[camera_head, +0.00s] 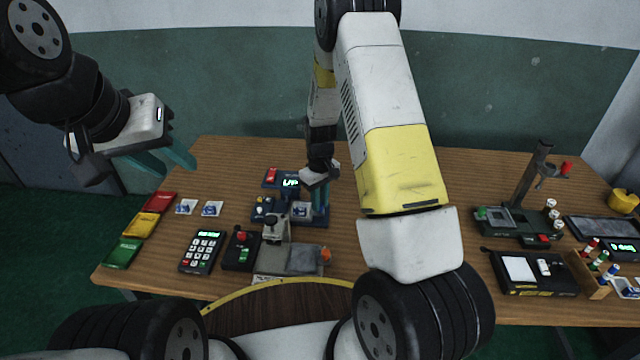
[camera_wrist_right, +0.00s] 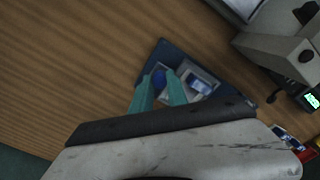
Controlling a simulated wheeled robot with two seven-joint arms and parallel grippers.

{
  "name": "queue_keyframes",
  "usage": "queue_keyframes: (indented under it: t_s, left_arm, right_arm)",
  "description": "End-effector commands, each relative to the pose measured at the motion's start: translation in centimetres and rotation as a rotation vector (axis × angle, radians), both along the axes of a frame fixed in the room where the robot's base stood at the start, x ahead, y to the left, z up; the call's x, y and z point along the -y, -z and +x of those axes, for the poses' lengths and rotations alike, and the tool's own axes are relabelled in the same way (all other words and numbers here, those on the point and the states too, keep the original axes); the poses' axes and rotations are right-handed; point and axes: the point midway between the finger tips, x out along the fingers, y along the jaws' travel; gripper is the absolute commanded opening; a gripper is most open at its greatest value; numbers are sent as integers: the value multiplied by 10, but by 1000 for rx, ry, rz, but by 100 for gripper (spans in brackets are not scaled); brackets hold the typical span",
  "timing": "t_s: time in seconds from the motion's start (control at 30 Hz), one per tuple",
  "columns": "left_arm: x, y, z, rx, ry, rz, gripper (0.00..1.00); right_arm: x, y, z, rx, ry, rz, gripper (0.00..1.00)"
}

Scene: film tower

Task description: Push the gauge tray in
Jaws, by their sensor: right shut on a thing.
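The fingertips' exact contact is partly hidden. My left gripper (camera_head: 170,162) is open and empty, raised above the table's left back edge.
Left are red, yellow and green packs (camera_head: 142,226), small white trays (camera_head: 198,208) and a keypad (camera_head: 200,251). A joystick box (camera_head: 241,250) and a grey press-like device (camera_head: 276,240) stand close in front of the gauge. A dark green stand (camera_head: 518,222) is at right.

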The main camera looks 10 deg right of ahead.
Motion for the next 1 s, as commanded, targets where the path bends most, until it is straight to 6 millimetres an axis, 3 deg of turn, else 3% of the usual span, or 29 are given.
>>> queue_keyframes:
  t_s: [0.3, 0.33, 0.43, 0.77, 1.0]
  left_arm:
    - [0, 0, 0, 0, 0, 0, 36]
    - [0, 0, 0, 0, 0, 0, 36]
    - [0, 0, 0, 0, 0, 0, 36]
    - [0, 0, 0, 0, 0, 0, 36]
    - [0, 0, 0, 0, 0, 0, 36]
  right_arm:
    - [-8, -1, 3, 2, 0, 0, 0]
    - [-8, -1, 3, 2, 0, 0, 25]
    - [-8, -1, 3, 2, 0, 0, 41]
    - [-7, -3, 3, 2, 0, 0, 41]
    - [-8, -37, 4, 5, 0, 1, 41]
